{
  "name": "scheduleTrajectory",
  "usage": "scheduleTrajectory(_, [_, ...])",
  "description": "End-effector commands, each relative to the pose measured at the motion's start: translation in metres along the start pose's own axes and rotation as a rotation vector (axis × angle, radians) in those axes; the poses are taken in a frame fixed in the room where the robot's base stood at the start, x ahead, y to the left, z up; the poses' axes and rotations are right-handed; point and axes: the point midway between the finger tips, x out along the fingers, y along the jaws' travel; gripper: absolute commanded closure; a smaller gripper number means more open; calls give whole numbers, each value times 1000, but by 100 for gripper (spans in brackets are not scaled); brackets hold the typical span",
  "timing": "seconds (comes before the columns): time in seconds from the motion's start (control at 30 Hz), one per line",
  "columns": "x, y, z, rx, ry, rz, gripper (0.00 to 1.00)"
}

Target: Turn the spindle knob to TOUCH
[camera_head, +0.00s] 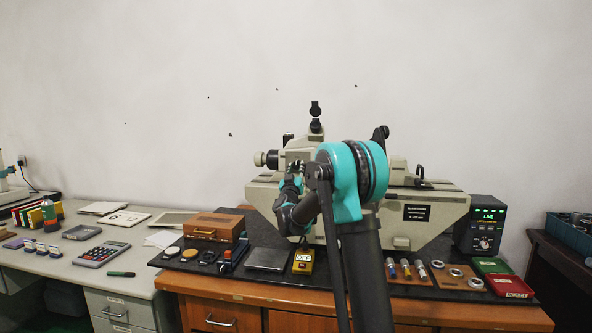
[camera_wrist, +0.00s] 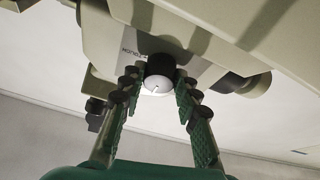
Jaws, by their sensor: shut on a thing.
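The spindle knob (camera_wrist: 157,86) is a short black cylinder with a pale round face and a thin dark pointer line. It sits on the pale housing of the measuring machine (camera_head: 438,206), beside partly legible lettering in the wrist view. The fingers of my gripper (camera_wrist: 158,92) are on both sides of the knob, shut on it. In the head view my gripper (camera_head: 296,168) is against the front of the machine, and the knob is hidden behind it and my arm. I cannot read which mark the pointer faces.
A black control box with a green "LIVE" display (camera_head: 482,228) stands right of the machine. Open wall is behind.

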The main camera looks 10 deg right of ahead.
Motion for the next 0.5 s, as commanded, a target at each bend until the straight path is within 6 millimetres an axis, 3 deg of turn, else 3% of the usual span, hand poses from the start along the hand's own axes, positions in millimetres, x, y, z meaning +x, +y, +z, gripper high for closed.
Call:
scheduleTrajectory(0.27, [0,-1,0,66,-2,26,98])
scheduleTrajectory(0.5, [0,-3,-1,224,-7,90,98])
